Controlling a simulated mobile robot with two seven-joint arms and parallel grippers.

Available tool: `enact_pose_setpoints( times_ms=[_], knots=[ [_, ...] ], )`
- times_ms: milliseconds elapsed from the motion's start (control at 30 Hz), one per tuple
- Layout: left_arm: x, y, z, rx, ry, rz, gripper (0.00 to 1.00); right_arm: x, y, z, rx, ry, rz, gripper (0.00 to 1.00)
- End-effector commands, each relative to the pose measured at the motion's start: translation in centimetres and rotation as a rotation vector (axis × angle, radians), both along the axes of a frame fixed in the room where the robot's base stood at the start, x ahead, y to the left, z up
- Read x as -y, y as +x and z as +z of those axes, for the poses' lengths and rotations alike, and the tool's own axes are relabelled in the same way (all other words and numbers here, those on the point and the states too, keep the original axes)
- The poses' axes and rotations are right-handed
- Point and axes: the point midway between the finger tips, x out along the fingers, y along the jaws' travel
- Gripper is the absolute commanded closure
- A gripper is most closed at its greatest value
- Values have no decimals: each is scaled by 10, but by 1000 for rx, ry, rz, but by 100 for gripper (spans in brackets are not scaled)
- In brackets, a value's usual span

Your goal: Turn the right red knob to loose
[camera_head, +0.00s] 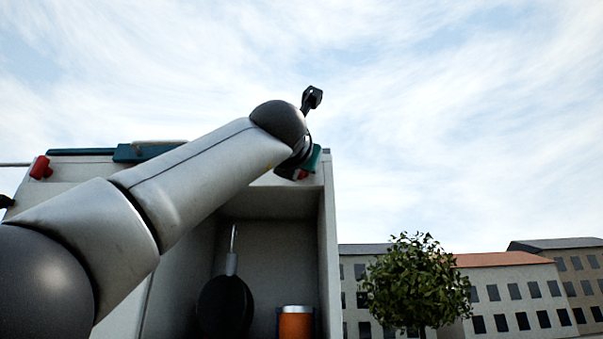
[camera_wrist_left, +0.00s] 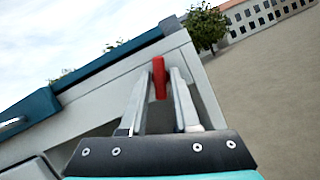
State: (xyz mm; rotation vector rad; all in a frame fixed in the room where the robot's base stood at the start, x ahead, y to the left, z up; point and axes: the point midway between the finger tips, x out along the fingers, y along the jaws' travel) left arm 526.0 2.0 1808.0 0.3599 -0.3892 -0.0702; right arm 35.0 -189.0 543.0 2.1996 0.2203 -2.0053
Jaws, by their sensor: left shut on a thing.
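The right red knob (camera_wrist_left: 159,78) sits between the two fingers of my left gripper (camera_wrist_left: 158,76) in the left wrist view, at the upper corner of the white housing. The gripper is shut on it. In the head view my left arm reaches across the housing to its upper right corner, and the left gripper (camera_head: 304,170) is mostly hidden behind my wrist. Only a small bit of red shows there. The knob's angle and any marking on it cannot be read. A second red knob (camera_head: 40,168) is at the housing's upper left. My right gripper is not in view.
The white housing (camera_head: 326,240) has an open recess below my forearm, with a dark handled object (camera_head: 225,303) and an orange cylinder (camera_head: 296,323) in it. A blue-teal part (camera_head: 130,153) lies along the housing's top. Open air lies to the right, before a tree (camera_head: 418,285) and buildings.

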Motion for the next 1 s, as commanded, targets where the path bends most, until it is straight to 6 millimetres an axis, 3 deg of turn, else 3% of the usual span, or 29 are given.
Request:
enact_pose_setpoints(
  times_ms=[500,1000],
  knots=[
    [3,0,-1,-3,-326,0,100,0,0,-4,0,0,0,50],
    [3,0,-1,-2,-381,-2,100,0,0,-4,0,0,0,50]
  ],
)
